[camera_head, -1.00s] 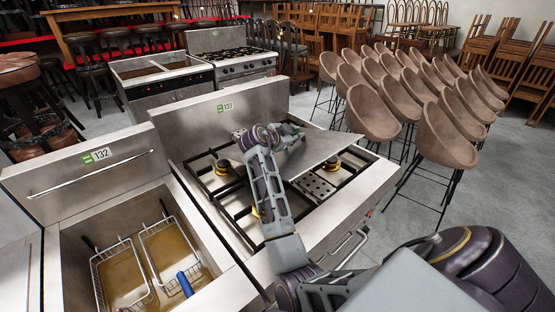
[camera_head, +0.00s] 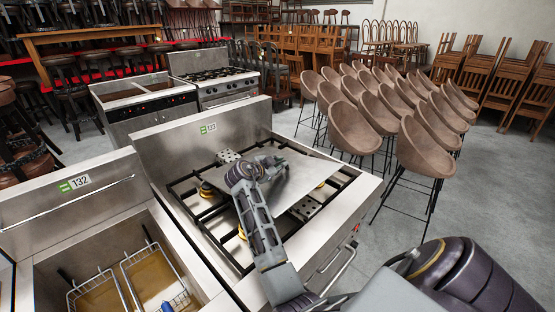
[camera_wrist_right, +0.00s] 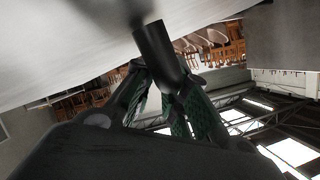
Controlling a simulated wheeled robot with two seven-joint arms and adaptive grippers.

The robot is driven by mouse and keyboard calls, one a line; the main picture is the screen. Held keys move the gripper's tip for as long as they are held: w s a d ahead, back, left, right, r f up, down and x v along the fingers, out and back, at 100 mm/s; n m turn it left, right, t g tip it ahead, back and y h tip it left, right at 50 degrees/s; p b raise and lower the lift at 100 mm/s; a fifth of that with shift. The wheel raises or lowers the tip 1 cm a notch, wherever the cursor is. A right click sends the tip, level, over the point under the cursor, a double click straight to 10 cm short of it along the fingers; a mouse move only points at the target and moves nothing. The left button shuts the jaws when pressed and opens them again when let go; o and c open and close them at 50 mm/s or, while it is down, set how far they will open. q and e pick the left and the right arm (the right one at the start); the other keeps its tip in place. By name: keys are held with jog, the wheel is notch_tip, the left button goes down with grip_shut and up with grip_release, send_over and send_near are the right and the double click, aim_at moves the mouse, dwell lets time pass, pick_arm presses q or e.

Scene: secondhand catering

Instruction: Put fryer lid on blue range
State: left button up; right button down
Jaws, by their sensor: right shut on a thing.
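The fryer lid is a flat grey metal sheet (camera_head: 308,174) over the right part of a steel range (camera_head: 352,206) with black grates. Its underside contact is hidden, so I cannot tell whether it touches the grates. No blue shows on this range. My right gripper (camera_head: 272,166) is above the lid, mostly hidden by its own wrist. In the right wrist view its green-padded fingers (camera_wrist_right: 178,98) are shut on the lid's black handle (camera_wrist_right: 160,48), with the pale sheet (camera_wrist_right: 60,45) beyond. My left gripper is not in view.
The open fryer (camera_head: 195,298) with wire baskets (camera_head: 158,280) stands left of the range. The range's upright back panel (camera_head: 170,145) rises behind the grates. Brown bucket stools (camera_head: 425,140) stand to the right, with bare floor between. Another range (camera_head: 225,88) stands behind.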

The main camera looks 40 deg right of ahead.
jog(key=shift+f, duration=0.65)
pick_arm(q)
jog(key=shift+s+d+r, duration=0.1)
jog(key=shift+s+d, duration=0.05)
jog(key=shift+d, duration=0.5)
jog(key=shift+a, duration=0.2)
